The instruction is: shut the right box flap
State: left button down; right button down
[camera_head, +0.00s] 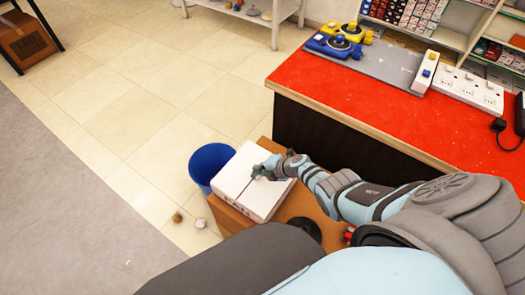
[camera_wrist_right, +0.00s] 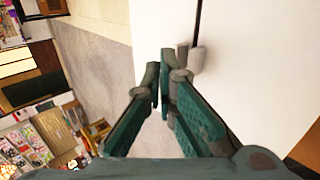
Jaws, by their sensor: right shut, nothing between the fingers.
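The white box (camera_head: 258,201) sits on a brown surface (camera_head: 231,217) beside the red counter. Its top shows two panels with a dark seam between them. The right flap (camera_head: 274,198) looks to lie about flat, partly covered by my right gripper. My right gripper (camera_head: 256,174) is over the top of the box near the seam. In the right wrist view my right gripper (camera_wrist_right: 166,75) is shut with nothing in it, and the white box top (camera_wrist_right: 265,65) fills the right side. Whether the fingertips touch the flap is not clear. My left gripper is not in view.
A blue bin (camera_head: 204,163) stands on the floor left of the box. The red counter (camera_head: 345,105) rises behind and right, with a grey board and power strips on it. Two small round items lie on the floor left of the box. The tiled floor farther left is open.

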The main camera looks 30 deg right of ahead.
notch_tip(320, 180, up, 13)
jog(key=p, duration=0.8)
jog(key=shift+r+p, duration=0.2)
jog(key=shift+p, duration=0.2)
